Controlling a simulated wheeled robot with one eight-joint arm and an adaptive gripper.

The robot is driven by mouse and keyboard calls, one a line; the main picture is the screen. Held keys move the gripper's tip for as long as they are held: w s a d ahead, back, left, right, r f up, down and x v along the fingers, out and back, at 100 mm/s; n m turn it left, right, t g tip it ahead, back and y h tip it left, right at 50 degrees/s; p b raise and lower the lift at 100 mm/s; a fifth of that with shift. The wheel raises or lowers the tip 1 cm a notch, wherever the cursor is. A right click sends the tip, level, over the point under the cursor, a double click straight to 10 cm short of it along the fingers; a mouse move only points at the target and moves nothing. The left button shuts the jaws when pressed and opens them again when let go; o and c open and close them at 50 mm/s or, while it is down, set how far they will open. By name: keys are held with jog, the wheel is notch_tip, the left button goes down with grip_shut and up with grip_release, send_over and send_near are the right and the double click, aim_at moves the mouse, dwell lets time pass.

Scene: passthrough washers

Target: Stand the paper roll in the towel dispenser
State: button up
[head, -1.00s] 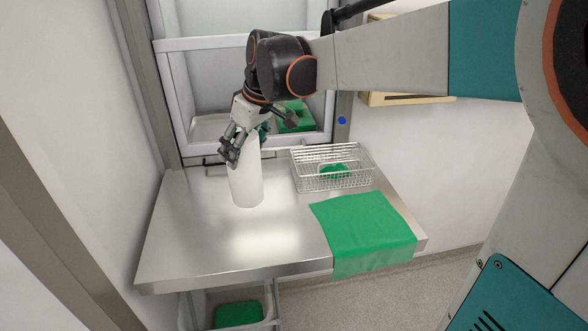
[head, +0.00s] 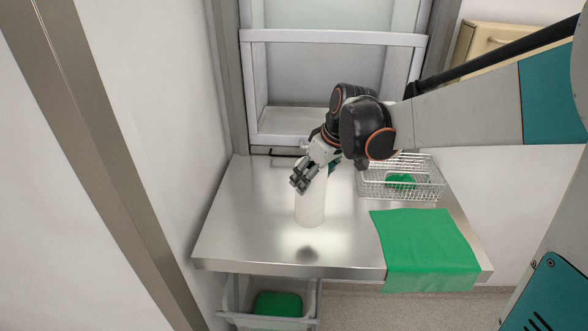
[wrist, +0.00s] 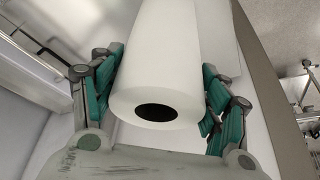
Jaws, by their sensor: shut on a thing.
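The white paper roll (head: 310,204) is upright or nearly so over the left middle of the steel table. My gripper (head: 302,181) is shut on its upper part. In the wrist view the roll (wrist: 157,60) lies between the green-padded fingers, its dark core hole facing the camera. A dark patch lies on the tabletop in front of the roll's lower end, which looks raised off the steel. A beige box (head: 488,40) on the wall at upper right is partly hidden by my arm; I cannot tell whether it is the towel dispenser.
The steel table (head: 245,225) is bare at left and front. A wire basket (head: 425,190) with a green item stands at back right. A green cloth (head: 425,245) hangs over the front right edge. A white-framed hatch (head: 335,38) is behind; a bin (head: 275,305) is below.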

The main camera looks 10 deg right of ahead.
aim_at(322, 180)
notch_tip(322, 180, down, 9)
jog(key=shift+r, duration=0.2)
dwell(0.4)
jog(key=shift+w+f, duration=0.1)
jog(key=shift+f, duration=0.1)
jog(key=o, duration=1.9)
jog(key=shift+r, duration=0.1)
jog(key=v, duration=1.3)
jog(key=shift+s+a+r, duration=0.15)
jog(key=shift+s+r, duration=0.05)
jog(key=shift+s, duration=0.05)
jog(key=s+f+m+t+b, duration=0.1)
jog(key=s+f+m+b, duration=0.1)
jog(key=s+f+b, duration=0.4)
jog(key=s+a+f+m+t+h+b, duration=0.1)
jog(key=s+f+b, duration=0.5)
jog(key=f+b, duration=0.6)
jog(key=s+a+f+m+t+h+b, duration=0.1)
jog(key=s+f+m+b, duration=0.2)
jog(key=s+f+b, duration=0.3)
notch_tip(322, 180, down, 3)
jog(key=shift+r+b, duration=0.1)
jog(key=shift+b, duration=1.4)
